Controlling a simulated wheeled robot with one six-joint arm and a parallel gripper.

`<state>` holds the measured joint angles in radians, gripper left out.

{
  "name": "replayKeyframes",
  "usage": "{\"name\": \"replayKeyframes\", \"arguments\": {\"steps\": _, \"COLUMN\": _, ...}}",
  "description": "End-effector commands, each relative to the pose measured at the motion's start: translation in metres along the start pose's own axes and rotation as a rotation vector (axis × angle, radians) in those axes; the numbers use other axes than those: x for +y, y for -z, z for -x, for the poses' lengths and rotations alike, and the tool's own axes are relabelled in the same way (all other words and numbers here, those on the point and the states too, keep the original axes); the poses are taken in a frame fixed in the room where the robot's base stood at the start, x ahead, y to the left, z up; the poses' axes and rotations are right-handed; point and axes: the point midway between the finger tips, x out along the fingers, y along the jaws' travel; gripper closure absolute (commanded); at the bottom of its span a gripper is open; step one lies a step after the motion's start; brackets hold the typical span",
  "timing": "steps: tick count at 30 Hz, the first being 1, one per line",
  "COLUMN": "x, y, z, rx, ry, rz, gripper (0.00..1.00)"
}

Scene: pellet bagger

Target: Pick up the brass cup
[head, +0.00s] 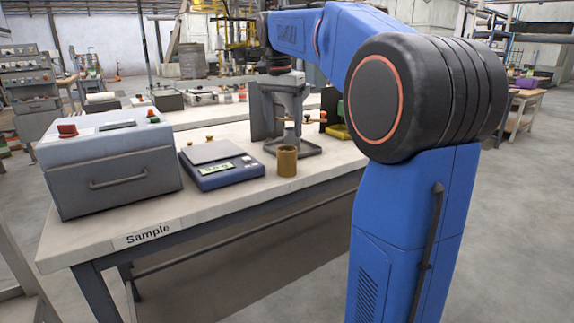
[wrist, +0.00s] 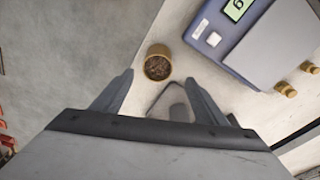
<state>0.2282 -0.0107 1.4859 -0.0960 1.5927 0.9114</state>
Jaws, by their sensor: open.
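The brass cup (head: 287,161) stands upright on the bench near its front edge, just right of the blue scale. In the wrist view the cup (wrist: 158,64) is seen from above, with dark brown grains inside. My gripper (wrist: 159,77) is open and empty, its two fingers spread apart. In that view the cup appears just ahead of the fingertips, roughly centred between them, and not held. In the head view my gripper is over the bench behind the cup, partly merged with a grey stand, so its height is hard to tell.
The blue scale (head: 222,166) is close to the cup's left. A grey box with a handle (head: 110,171) stands further left. A grey stand base (head: 293,147) is behind the cup. The bench front edge (head: 230,215) is close, with open floor beyond.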

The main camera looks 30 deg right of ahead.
Motion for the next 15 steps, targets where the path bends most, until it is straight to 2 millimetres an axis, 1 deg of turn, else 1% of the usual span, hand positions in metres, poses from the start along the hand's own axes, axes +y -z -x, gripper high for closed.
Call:
{"name": "replayKeyframes", "arguments": {"steps": 1, "x": 0.001, "y": -0.001, "z": -0.01, "rx": -0.002, "ry": -0.003, "rz": 0.0, "gripper": 0.33}}
{"name": "replayKeyframes", "arguments": {"steps": 3, "x": 0.001, "y": -0.001, "z": -0.022, "rx": -0.002, "ry": -0.002, "rz": 0.0, "gripper": 0.33}}
{"name": "replayKeyframes", "arguments": {"steps": 9, "x": 0.001, "y": -0.001, "z": -0.054, "rx": -0.002, "ry": -0.002, "rz": 0.001, "gripper": 0.33}}
{"name": "replayKeyframes", "arguments": {"steps": 12, "x": 0.001, "y": -0.001, "z": -0.065, "rx": -0.001, "ry": -0.001, "rz": 0.001, "gripper": 0.33}}
{"name": "replayKeyframes", "arguments": {"steps": 15, "x": 0.0, "y": 0.0, "z": -0.07, "rx": 0.0, "ry": 0.0, "rz": 0.001, "gripper": 0.33}}
